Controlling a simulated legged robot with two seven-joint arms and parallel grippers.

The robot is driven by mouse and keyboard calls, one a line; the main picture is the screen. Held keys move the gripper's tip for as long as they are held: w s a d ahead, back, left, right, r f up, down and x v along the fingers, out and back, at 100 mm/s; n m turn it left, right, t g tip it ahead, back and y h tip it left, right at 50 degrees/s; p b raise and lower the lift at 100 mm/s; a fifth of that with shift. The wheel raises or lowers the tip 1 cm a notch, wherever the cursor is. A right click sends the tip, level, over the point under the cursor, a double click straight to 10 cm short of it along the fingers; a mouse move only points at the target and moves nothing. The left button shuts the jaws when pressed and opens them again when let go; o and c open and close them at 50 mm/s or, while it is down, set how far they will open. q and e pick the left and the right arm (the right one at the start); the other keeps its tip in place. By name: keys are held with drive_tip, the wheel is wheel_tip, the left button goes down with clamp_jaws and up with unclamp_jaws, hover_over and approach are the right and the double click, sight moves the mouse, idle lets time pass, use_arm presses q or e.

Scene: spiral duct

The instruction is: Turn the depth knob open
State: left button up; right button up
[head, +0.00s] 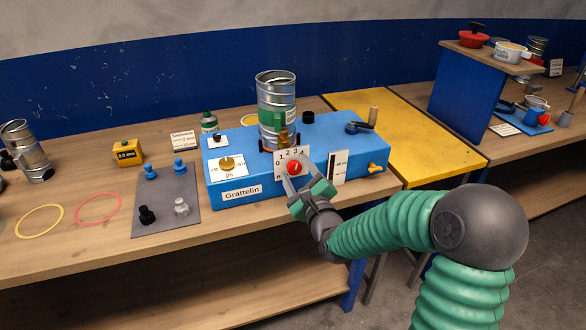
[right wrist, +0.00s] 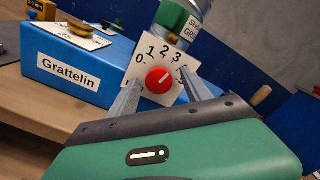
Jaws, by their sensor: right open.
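The depth knob is a red round knob (head: 294,167) on a white dial plate with numbers, on the front of the blue machine labelled Grattelin (head: 240,191). In the right wrist view the red knob (right wrist: 159,80) has a pale pointer line slanting up to the right, toward the 3 side of the plate (right wrist: 147,62). My right gripper (head: 307,184) is open in front of the knob. In the wrist view its two fingers (right wrist: 160,92) stand on either side of the knob, apart from it as far as I can see. My left gripper is not in view.
A metal cylinder (head: 277,105) stands on the machine. A white scale card (head: 338,167) and a brass knob (head: 375,168) are right of the dial. A grey mat (head: 165,200) with several small knobs lies left. A yellow table (head: 420,135) is at right.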

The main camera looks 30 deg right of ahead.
drive_tip(key=shift+d, duration=0.2)
drive_tip(key=shift+c, duration=0.6)
drive_tip(key=shift+d+f, duration=0.1)
drive_tip(key=shift+f, duration=0.05)
drive_tip(key=shift+c, duration=1.1)
drive_tip(key=shift+w+a, duration=0.2)
drive_tip(key=shift+a, duration=0.1)
drive_tip(key=c, duration=0.5)
drive_tip(key=shift+a, duration=0.1)
clamp_jaws()
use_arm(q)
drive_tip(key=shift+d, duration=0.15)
